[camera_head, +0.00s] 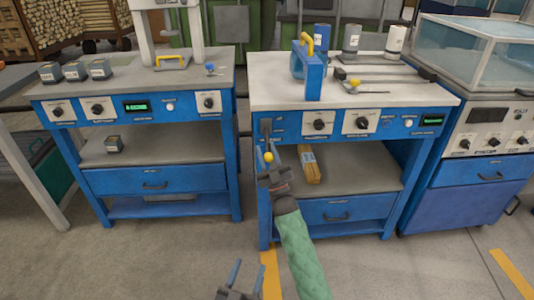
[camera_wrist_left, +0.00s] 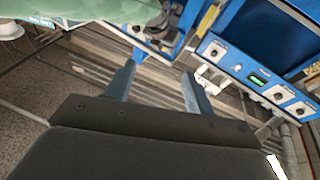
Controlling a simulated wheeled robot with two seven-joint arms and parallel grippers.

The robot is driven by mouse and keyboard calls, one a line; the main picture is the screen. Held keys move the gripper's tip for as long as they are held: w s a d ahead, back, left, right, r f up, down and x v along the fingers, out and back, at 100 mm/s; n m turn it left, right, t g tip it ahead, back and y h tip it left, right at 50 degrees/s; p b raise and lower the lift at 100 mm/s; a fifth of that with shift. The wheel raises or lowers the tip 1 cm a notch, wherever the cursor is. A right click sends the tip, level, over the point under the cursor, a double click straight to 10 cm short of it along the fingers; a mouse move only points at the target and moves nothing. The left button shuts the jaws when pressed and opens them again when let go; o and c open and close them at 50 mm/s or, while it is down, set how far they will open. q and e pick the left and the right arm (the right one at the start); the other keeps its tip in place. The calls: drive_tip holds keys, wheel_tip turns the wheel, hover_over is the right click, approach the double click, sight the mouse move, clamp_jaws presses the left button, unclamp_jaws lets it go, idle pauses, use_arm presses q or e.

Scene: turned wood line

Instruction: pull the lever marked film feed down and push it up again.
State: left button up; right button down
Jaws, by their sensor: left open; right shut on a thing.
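The lever (camera_head: 268,157) has a yellow ball knob and is at the left end of the blue front panel (camera_head: 345,125) of the middle bench. It points down, below its dark slot plate (camera_head: 266,127). Its label is too small to read. My right gripper (camera_head: 269,170) is at the knob, shut on the lever, and its fingers partly hide the grip. My left gripper (camera_head: 251,268) is open and empty, low in front of the bench. Its two spread fingers also show in the left wrist view (camera_wrist_left: 158,70), with nothing between them.
A package (camera_head: 309,165) lies on the shelf just right of my right gripper. A drawer (camera_head: 340,210) is below. A second blue bench (camera_head: 150,110) stands left, and a cabinet with a clear tank (camera_head: 475,55) right. The floor between the benches is clear.

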use_arm(q)
drive_tip(key=shift+r+t, duration=0.3)
drive_tip(key=shift+r, duration=0.3)
use_arm(e)
drive_tip(key=shift+f, duration=0.25)
drive_tip(key=c, duration=1.1)
unclamp_jaws()
drive_tip(key=shift+r, duration=0.1)
